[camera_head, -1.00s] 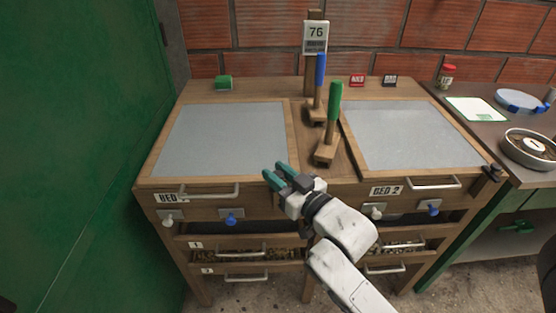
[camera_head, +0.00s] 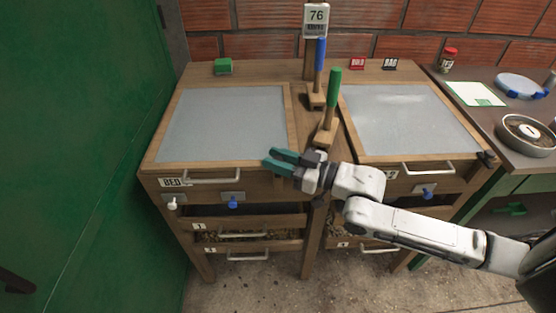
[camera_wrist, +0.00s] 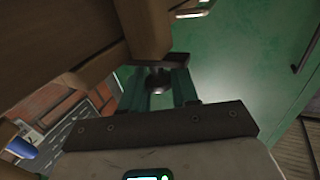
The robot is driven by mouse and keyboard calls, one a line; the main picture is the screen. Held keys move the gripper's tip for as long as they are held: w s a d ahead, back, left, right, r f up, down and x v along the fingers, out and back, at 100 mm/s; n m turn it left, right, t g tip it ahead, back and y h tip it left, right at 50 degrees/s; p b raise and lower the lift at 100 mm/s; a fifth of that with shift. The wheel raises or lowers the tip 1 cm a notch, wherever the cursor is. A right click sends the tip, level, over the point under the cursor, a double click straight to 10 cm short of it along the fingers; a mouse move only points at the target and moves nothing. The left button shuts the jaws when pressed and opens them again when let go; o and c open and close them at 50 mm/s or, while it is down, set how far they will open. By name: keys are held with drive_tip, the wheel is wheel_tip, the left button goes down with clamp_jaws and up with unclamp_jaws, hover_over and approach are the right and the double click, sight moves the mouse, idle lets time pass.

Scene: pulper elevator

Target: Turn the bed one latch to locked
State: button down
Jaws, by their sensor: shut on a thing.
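Bed one (camera_head: 225,118) is a wood-framed grey panel at the left of the bench, with a part-hidden BED label on its front. My gripper (camera_head: 267,159) is at bed one's front right corner, its green fingers pointing left. In the wrist view my gripper (camera_wrist: 157,88) has a small dark piece with a round end, seemingly the bed one latch (camera_wrist: 156,78), between its fingers. The latch is hidden in the head view, so its position cannot be read. A black latch (camera_head: 487,159) sits at the front right corner of bed two (camera_head: 410,115).
Blue-handled (camera_head: 319,68) and green-handled (camera_head: 332,95) tools stand between the beds. A metal handle (camera_head: 212,178), a white knob (camera_head: 172,204) and a blue knob (camera_head: 233,203) are on bed one's front. A green wall (camera_head: 80,130) closes the left side.

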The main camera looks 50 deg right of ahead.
drive_tip(key=shift+f+n+y, duration=0.1)
drive_tip(key=shift+n+y, duration=0.3)
drive_tip(key=shift+y, duration=0.2)
drive_tip(key=c, duration=0.9)
unclamp_jaws()
drive_tip(key=shift+v, duration=5.4)
